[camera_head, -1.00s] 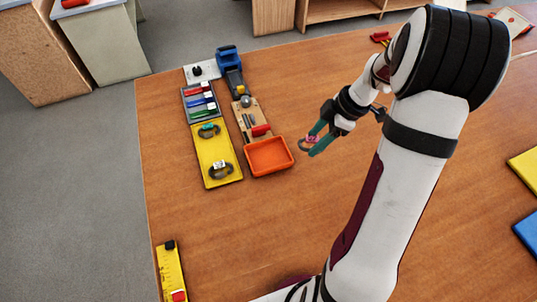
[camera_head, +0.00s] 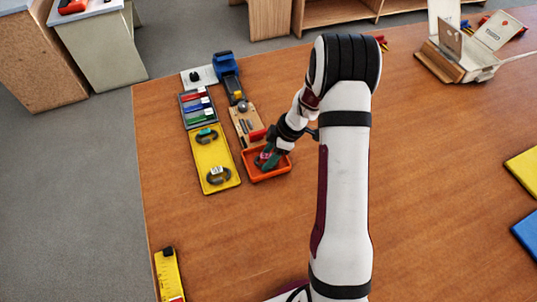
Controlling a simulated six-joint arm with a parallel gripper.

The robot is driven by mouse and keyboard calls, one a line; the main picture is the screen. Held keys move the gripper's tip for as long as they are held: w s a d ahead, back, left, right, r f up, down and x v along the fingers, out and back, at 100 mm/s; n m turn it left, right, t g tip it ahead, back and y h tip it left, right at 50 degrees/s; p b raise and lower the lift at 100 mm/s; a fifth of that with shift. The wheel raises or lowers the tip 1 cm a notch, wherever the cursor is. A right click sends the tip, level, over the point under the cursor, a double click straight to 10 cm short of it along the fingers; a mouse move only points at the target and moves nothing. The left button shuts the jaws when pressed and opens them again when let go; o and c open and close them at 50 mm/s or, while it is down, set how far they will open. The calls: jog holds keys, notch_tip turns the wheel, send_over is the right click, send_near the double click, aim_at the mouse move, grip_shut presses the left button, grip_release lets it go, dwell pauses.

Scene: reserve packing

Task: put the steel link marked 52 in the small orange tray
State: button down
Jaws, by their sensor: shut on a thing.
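The small orange tray (camera_head: 272,178) lies on the wooden table, right of the yellow tray (camera_head: 222,156). My gripper (camera_head: 265,160), with green fingers, points down into the orange tray. It is shut on a grey link with a pinkish mark, now mostly hidden by the fingers. I cannot read the mark, nor tell whether the link touches the tray floor. Two other dark links lie in the yellow tray: one with a teal mark (camera_head: 207,136) and one with a white mark (camera_head: 218,175).
Behind the orange tray is a wooden block with tools (camera_head: 246,124), and behind that a blue and yellow item (camera_head: 227,75). A grey tray (camera_head: 198,106) holds coloured pieces. A yellow level-like strip (camera_head: 168,274) lies at the front left. The table's middle is clear.

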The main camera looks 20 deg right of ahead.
jog(key=shift+c, duration=2.3)
grip_release()
jog(key=shift+f, duration=0.1)
jog(key=v, duration=1.1)
jog(key=s+a+r+m, duration=0.4)
jog(key=s+a+r, duration=0.1)
jog(key=a+r, duration=0.15)
jog(key=s+a+r+m+g+h, duration=0.1)
jog(key=s+a+r+m, duration=0.1)
jog(key=s+a+m, duration=0.2)
jog(key=s+a+r+m+g+h, duration=0.1)
jog(key=s+a+r+m, duration=0.1)
jog(key=s+m, duration=0.9)
jog(key=s+a, duration=0.1)
jog(key=s, duration=0.5)
jog(key=shift+s+a+r, duration=0.2)
jog(key=shift+a, duration=0.15)
